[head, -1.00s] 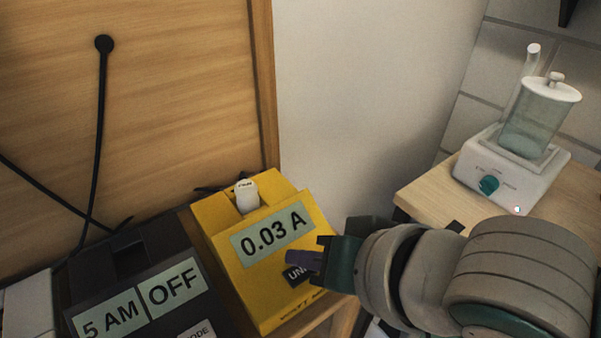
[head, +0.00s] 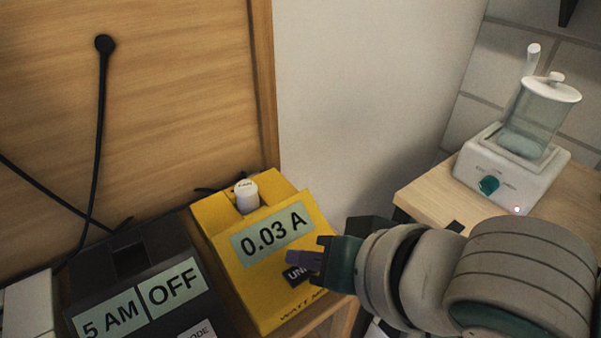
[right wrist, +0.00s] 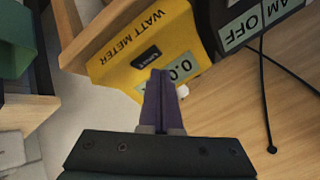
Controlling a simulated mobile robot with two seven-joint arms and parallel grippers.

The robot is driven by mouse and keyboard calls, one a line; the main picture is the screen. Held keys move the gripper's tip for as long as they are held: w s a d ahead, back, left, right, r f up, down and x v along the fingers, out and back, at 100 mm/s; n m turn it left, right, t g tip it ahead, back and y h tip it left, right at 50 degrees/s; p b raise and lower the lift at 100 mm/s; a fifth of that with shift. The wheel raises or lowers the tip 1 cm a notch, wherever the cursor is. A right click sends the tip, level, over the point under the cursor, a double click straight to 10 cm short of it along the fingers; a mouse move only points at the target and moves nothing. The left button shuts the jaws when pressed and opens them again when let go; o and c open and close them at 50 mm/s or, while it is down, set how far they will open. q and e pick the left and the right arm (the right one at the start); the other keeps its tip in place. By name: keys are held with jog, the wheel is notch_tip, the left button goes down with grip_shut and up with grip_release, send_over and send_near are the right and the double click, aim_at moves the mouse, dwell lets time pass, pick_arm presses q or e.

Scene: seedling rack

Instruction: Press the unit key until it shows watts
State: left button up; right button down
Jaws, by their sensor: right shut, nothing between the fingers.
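The yellow watt meter (head: 225,212) stands on a wooden shelf, with a white plug (head: 246,195) in its top. Its display (head: 272,233) reads "0.03 A". The dark unit key (head: 294,277) is below the display, partly hidden by my right gripper (head: 290,257). In the right wrist view the key (right wrist: 146,57) shows just beyond the fingertips (right wrist: 159,74). My right gripper is shut and empty, its purple fingers at the key; I cannot tell whether they touch it. My left gripper is not in view.
A black timer box (head: 125,270) reading "5 AM" and "OFF" stands left of the meter. A white appliance with a clear jar (head: 515,178) sits on a wooden table at right. Black cables hang along the wooden panel (head: 180,90).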

aim_at(305, 281)
jog(key=shift+f, duration=0.1)
dwell(0.3)
jog(key=shift+f, duration=0.3)
jog(key=shift+f, duration=0.35)
dwell(0.5)
jog(key=shift+r, duration=0.15)
jog(key=shift+r+p, duration=0.65)
jog(key=shift+p, duration=0.05)
notch_tip(305, 281, up, 5)
jog(key=p, duration=0.5)
jog(key=shift+p, duration=0.35)
